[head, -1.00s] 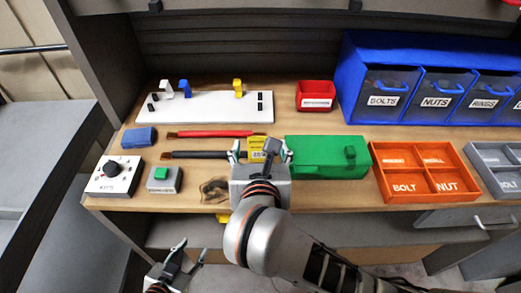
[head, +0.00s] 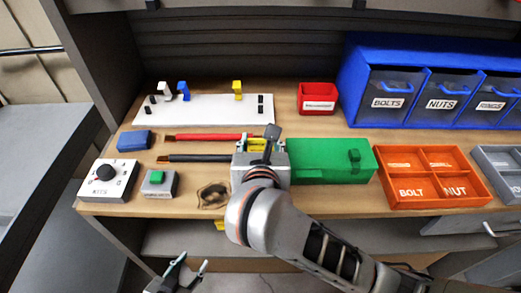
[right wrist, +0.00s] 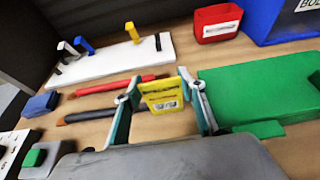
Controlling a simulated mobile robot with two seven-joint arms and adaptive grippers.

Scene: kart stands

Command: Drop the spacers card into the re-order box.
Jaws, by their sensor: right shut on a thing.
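The yellow spacers card (right wrist: 163,96) is between the fingers of my right gripper (right wrist: 166,88) in the right wrist view; the gripper is shut on it. In the head view my right gripper (head: 259,144) mostly hides the card, with a strip of yellow showing above the hand. The small red box (head: 317,97) with a white label stands at the back, right of the white rack; its print is too small to read. It also shows in the right wrist view (right wrist: 216,15). My left gripper (head: 192,263) is open and empty below the table's front edge.
A green case (head: 325,166) lies close to the right of my right gripper. Red (head: 215,137) and black (head: 200,158) tools lie to its left. A white rack (head: 210,112) stands behind. Blue drawers (head: 358,70) stand right of the red box. An orange tray (head: 385,190) lies at the right.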

